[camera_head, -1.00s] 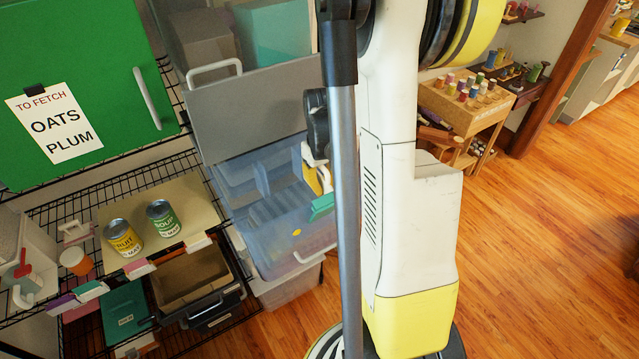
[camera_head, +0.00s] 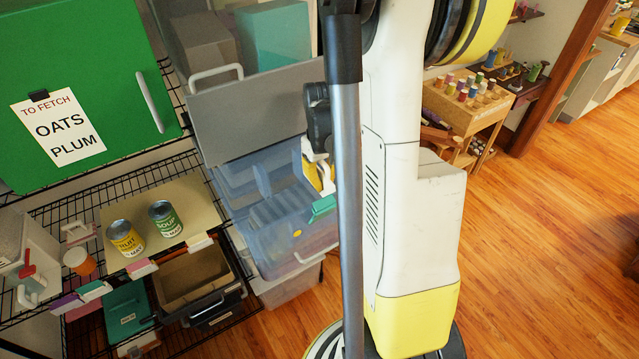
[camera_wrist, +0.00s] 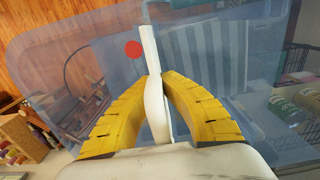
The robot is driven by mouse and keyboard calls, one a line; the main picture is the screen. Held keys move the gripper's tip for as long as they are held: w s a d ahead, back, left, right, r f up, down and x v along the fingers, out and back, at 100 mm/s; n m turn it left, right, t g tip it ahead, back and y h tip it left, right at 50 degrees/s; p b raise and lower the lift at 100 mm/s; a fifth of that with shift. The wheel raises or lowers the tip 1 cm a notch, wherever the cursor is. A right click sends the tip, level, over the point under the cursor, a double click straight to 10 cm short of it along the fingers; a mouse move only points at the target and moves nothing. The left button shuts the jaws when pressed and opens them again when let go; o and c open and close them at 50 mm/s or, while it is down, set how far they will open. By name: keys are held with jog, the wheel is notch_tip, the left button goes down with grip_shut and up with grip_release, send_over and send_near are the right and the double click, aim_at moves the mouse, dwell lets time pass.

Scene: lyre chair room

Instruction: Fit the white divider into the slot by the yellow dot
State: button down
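The clear blue bin (camera_head: 262,262) sits pulled out on the shelf unit, with ridged inner walls. A yellow dot (camera_head: 297,234) shows on it in the head view. My gripper (camera_head: 318,177) is over the right side of the bin, mostly hidden behind my arm. In the wrist view its yellow fingers (camera_wrist: 156,82) are shut on the white divider (camera_wrist: 150,48), seen nearly edge-on and pointing away from the gripper. A red dot (camera_wrist: 133,48) shows just left of the divider there. Whether the divider touches a slot cannot be told.
A grey panel (camera_head: 258,108) with a handle stands above the bin. A teal piece (camera_head: 323,207) is at the bin's right side. Soup (camera_head: 165,219) and fruit (camera_head: 125,238) cans stand on a board at left. A green door (camera_head: 75,60) hangs upper left. Open floor lies right.

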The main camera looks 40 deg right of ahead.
jog(key=shift+r+p, duration=2.9)
jog(key=shift+r, duration=1.65)
jog(key=shift+r+p, duration=0.9)
jog(key=shift+r, duration=0.65)
